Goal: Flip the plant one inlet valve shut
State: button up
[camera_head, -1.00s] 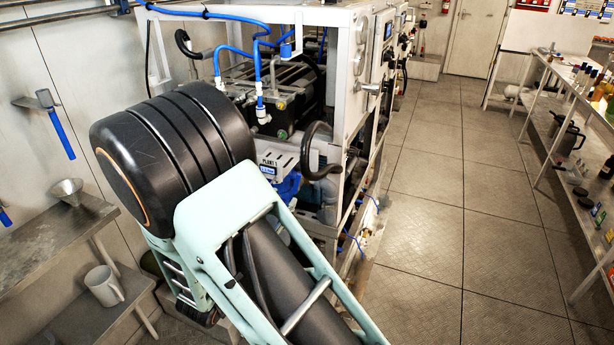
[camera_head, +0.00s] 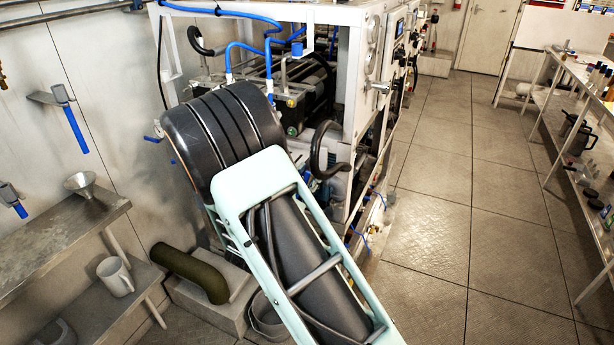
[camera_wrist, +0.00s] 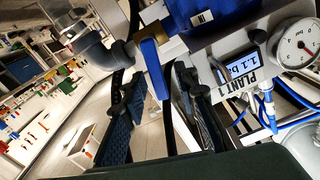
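A blue valve lever (camera_wrist: 153,68) shows in the wrist view on the end of a grey pipe elbow (camera_wrist: 92,52). My gripper (camera_wrist: 152,98) is open, with its two dark textured fingers apart. The lower end of the lever appears in the gap between the fingers; I cannot tell whether either finger touches it. To the right, a panel marked PLANT 1 (camera_wrist: 238,94) carries a small lit display. In the head view my arm hides the gripper and the PLANT 1 panel.
A round pressure gauge (camera_wrist: 297,43) and blue hoses (camera_wrist: 266,112) are close on the right. The white machine frame (camera_head: 352,95) stands beyond my arm. Wall shelves (camera_head: 62,235) with a mug (camera_head: 115,277) are at left. The floor aisle (camera_head: 430,210) is clear.

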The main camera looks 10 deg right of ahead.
jog(key=shift+c, duration=0.7)
grip_shut()
jog(key=shift+a, duration=0.1)
jog(key=shift+w+a+n+p, duration=0.15)
jog(key=shift+a+n, duration=0.05)
jog(key=shift+n, duration=0.55)
jog(key=shift+w+a+n+p, duration=0.15)
jog(key=shift+a+n, duration=0.05)
jog(key=shift+n, duration=0.55)
jog(key=shift+o, duration=0.7)
grip_release()
jog(key=shift+r, duration=0.1)
jog(key=shift+a, duration=0.1)
